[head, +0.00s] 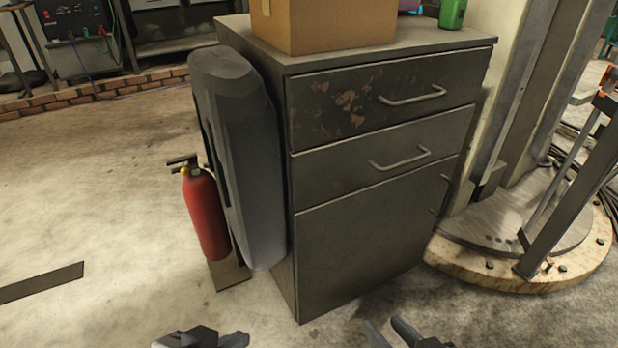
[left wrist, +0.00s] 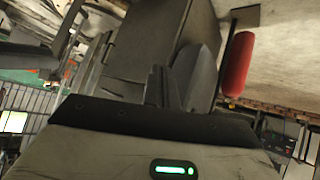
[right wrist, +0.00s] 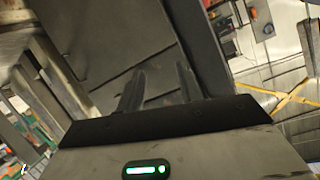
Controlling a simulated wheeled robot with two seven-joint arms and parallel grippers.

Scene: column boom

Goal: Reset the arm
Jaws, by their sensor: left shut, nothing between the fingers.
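My left gripper (head: 212,339) shows at the bottom edge of the head view, in front of the cabinet's left side. In the left wrist view its fingers (left wrist: 158,86) are together with nothing between them. My right gripper (head: 392,331) is at the bottom edge, right of the left one, in front of the cabinet's lower door. In the right wrist view its fingers (right wrist: 158,82) stand apart with an empty gap. Both grippers are apart from the cabinet. Most of both arms is out of the head view.
A grey drawer cabinet (head: 370,235) stands ahead, with a cardboard box (head: 330,25) and green can (head: 453,13) on top. A dark padded panel (head: 240,160) and red fire extinguisher (head: 207,215) are at its left. A column base (head: 510,262) stands right. The left floor is mostly clear.

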